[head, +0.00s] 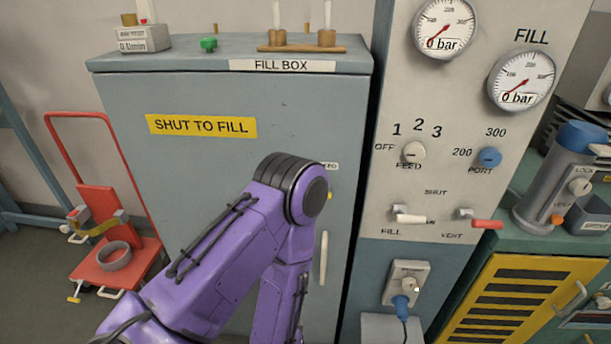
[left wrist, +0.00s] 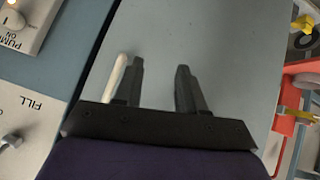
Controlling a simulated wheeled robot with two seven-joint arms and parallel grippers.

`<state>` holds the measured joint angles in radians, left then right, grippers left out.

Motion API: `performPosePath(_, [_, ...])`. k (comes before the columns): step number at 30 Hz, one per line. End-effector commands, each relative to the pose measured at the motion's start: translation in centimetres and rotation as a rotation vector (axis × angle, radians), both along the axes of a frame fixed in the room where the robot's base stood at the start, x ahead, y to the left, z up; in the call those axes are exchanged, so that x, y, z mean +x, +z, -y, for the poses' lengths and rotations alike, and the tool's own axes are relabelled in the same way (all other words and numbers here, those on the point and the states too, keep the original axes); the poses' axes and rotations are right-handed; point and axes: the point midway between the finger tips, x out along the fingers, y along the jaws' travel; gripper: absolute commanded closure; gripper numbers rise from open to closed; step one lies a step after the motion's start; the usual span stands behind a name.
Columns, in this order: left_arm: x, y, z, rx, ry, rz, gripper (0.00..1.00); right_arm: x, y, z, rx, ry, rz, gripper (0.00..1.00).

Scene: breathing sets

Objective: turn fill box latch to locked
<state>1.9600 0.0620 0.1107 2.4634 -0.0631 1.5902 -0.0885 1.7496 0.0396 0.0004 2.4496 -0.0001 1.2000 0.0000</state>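The fill box (head: 220,95) is a grey-blue cabinet with a "FILL BOX" label and a yellow "SHUT TO FILL" sign; its door looks shut. A pale upright handle (head: 323,258) is on the door's right side. My purple left arm covers much of the door and part of a small label (head: 330,166) above a yellow bit; I cannot make out the latch or its position. In the left wrist view my left gripper (left wrist: 159,68) is open and empty before the door. The pale handle (left wrist: 116,76) lies beside the left finger, outside the gap. My right gripper is not in view.
Right of the box stands a panel (head: 440,110) with gauges, knobs and valve levers. A blue plug (head: 402,302) sits in its socket. A red hand cart (head: 105,260) stands on the left. Small items, including a green knob (head: 208,44), sit on the box top.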

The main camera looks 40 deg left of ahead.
Motion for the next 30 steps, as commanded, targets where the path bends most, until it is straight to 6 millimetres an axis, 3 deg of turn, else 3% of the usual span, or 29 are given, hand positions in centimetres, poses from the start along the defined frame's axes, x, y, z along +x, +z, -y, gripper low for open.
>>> performPosePath(1, [3.4, 7.0, 0.5, -0.007, 0.038, 0.177, 0.6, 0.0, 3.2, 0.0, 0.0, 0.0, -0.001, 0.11])
performPosePath(3, [6.6, 14.2, 0.9, -0.019, 0.103, 0.408, 0.6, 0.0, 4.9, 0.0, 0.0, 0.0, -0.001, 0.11])
performPosePath(6, [8.8, 22.7, 0.9, -0.043, 0.2, 0.67, 0.6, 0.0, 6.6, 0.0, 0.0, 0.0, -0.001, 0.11])
performPosePath(9, [9.3, 27.3, 0.7, -0.064, 0.269, 0.821, 0.6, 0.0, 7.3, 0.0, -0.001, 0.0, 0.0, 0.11])
performPosePath(12, [9.7, 28.3, 0.4, -0.074, 0.299, 0.875, 0.6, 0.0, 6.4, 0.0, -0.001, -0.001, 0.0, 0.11])
performPosePath(18, [11.7, 27.3, -0.9, -0.078, 0.303, 0.881, 0.6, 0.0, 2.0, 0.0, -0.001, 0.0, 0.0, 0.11])
performPosePath(24, [15.9, 28.6, -3.3, -0.074, 0.298, 0.873, 0.6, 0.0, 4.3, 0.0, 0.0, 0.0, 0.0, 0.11])
performPosePath(30, [18.1, 28.4, -4.6, -0.074, 0.293, 0.872, 0.6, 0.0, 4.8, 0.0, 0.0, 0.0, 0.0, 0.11])
